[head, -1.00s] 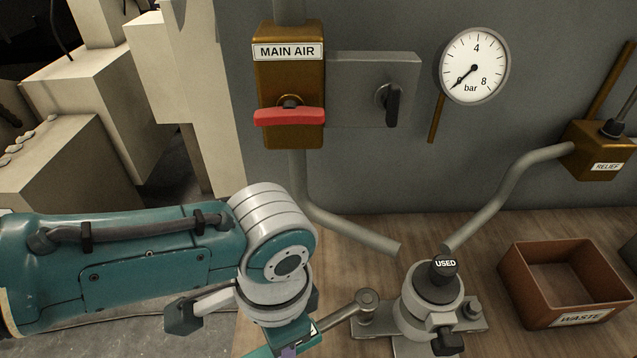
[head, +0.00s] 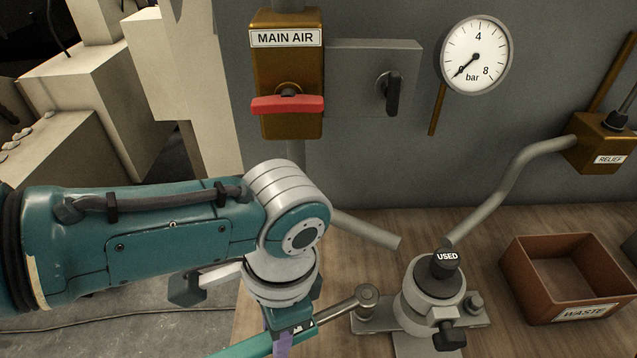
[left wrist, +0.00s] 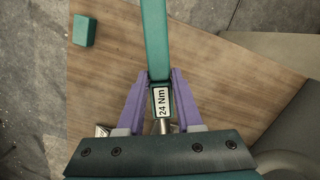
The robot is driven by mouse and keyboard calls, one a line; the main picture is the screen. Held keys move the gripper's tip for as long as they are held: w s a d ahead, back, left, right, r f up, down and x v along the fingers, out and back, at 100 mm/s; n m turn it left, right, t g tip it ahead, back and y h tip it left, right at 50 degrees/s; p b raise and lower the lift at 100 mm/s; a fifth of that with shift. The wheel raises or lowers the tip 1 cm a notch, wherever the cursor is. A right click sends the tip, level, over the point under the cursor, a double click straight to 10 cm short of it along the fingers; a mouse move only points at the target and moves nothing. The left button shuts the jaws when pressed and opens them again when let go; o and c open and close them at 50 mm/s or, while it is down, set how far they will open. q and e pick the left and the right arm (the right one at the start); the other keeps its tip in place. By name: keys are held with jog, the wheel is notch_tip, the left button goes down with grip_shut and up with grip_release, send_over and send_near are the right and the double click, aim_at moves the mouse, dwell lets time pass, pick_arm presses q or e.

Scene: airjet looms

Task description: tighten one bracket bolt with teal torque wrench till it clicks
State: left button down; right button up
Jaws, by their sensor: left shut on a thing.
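The torque wrench (head: 246,347) has a teal handle and a metal shaft. Its round head (head: 367,295) sits over the left end of the bracket (head: 372,321), hiding any bolt under it. My left gripper (head: 283,338) is shut on the handle near the shaft. In the left wrist view, the purple fingers of my left gripper (left wrist: 160,92) flank the wrench (left wrist: 155,45), with a "24 Nm" label between them. A bolt (head: 475,302) shows uncovered at the bracket's right end. My right gripper is out of view.
A grey filter housing with a black "USED" cap (head: 445,262) stands on the bracket, close to the wrench head. A brown WASTE box (head: 530,300) is to the right. Pipes rise behind. A teal block (left wrist: 84,30) lies on the bench in the left wrist view.

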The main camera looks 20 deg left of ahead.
pick_arm(q)
jog(key=shift+w, duration=0.15)
jog(key=shift+r+b, duration=0.15)
jog(key=shift+b, duration=0.2)
jog(key=shift+g, duration=0.3)
jog(key=shift+r+y, duration=0.1)
jog(key=shift+y, duration=0.2)
jog(key=shift+s+d+n+p, duration=0.3)
jog(key=shift+s+d+n, duration=0.05)
jog(key=shift+d+n, duration=0.05)
jog(key=shift+r, duration=0.1)
